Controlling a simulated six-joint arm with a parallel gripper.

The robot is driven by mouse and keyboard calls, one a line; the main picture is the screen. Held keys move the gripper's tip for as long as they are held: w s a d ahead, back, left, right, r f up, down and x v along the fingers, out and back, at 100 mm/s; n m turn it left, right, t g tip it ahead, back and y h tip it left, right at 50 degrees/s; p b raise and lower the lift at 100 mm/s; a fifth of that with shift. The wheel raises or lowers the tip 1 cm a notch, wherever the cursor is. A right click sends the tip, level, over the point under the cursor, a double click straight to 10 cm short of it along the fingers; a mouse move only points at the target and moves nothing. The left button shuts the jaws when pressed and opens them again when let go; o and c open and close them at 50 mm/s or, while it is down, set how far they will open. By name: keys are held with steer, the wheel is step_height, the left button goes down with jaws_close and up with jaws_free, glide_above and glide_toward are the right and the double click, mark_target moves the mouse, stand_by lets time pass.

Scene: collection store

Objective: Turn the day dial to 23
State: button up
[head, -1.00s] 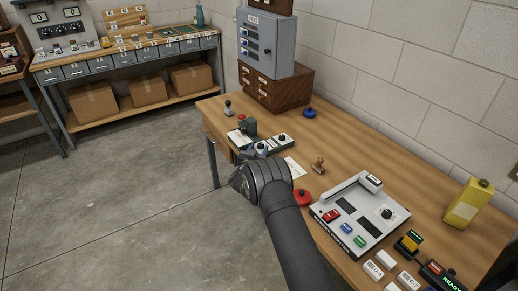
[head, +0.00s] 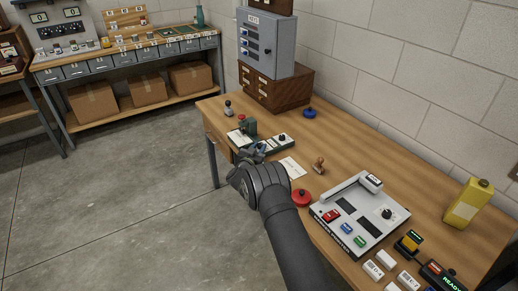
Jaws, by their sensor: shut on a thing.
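The fingers and wrist mostly hide that knob. The labels and numbers are too small to read, so I cannot tell the day set.
A white card (head: 292,167), a wooden stamp (head: 319,165) and a red round thing (head: 301,198) lie close to my arm. A grey console (head: 350,240) stands to the right. A dark joystick (head: 228,108) stands behind left.

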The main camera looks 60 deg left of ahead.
steer(key=shift+a+r+m+t+h, duration=0.1)
steer(key=shift+a+m+t+h, duration=0.15)
steer(key=shift+m+t+h, duration=0.65)
steer(key=shift+a+m+t+h, duration=0.2)
steer(key=shift+m+t+h, duration=0.2)
steer(key=shift+m+h, duration=1)
steer(key=shift+s+n+h, duration=0.1)
steer(key=shift+n+h, duration=0.2)
steer(key=shift+h, duration=0.3)
steer(key=o, duration=1)
steer(key=shift+s, duration=0.1)
steer(key=v, duration=1.7)
steer(key=shift+s+d, duration=0.15)
